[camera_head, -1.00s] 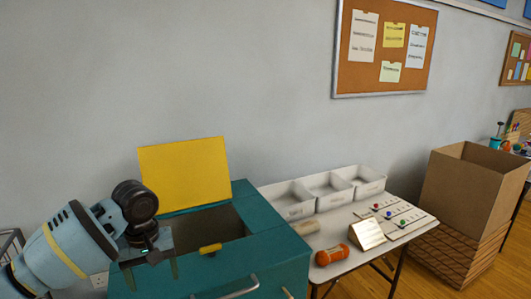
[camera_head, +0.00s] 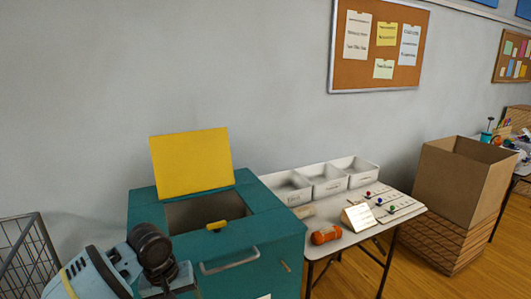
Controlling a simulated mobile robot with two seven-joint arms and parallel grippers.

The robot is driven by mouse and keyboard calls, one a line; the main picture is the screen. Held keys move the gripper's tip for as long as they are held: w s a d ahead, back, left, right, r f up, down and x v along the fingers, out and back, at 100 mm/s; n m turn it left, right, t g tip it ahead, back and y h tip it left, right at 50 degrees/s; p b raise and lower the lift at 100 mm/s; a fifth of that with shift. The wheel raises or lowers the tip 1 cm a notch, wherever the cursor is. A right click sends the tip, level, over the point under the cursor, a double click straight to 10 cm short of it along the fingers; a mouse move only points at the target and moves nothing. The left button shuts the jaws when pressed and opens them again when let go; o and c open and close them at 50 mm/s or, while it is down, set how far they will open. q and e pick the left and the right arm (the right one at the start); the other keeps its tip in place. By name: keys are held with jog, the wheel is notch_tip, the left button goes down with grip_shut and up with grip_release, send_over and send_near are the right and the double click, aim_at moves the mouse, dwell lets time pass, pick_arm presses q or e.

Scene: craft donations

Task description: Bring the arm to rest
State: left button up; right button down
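My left arm comes in at the lower left, and its gripper (camera_head: 180,284) is low in front of the teal chest's left side. The fingers are small and partly cut off by the frame, so I cannot tell whether they are open or shut. The teal chest (camera_head: 278,250) stands with its yellow lid (camera_head: 192,163) raised, showing a dark opening. My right gripper is not in view.
A table (camera_head: 372,232) to the right holds white bins (camera_head: 327,180), an orange roll (camera_head: 325,235) and a small card stand (camera_head: 358,217). A tall cardboard box (camera_head: 462,185) stands farther right. A wire basket (camera_head: 28,255) is at the left.

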pick_arm(q)
jog(key=s+d+f+m+t+h, duration=0.2)
jog(key=s+d+f, duration=0.3)
jog(key=f, duration=0.4)
jog(key=s+d+f+m+t+h, duration=0.1)
jog(key=s+d+f+t+h, duration=0.1)
jog(key=s+d+f, duration=0.35)
jog(key=s+a+f+t+y, duration=0.1)
jog(key=s+a+f, duration=0.1)
jog(key=s, duration=0.4)
jog(key=s+a+f+m+t+y, duration=0.1)
jog(key=s+a+f+t, duration=0.1)
jog(key=s+a, duration=0.3)
jog(key=s+a+f+m+t+y, duration=0.1)
jog(key=s+a+f, duration=0.3)
jog(key=s, duration=0.5)
jog(key=shift+s+f+y, duration=0.15)
jog(key=shift+s+y, duration=0.05)
jog(key=shift+y, duration=0.1)
jog(key=shift+c, duration=0.3)
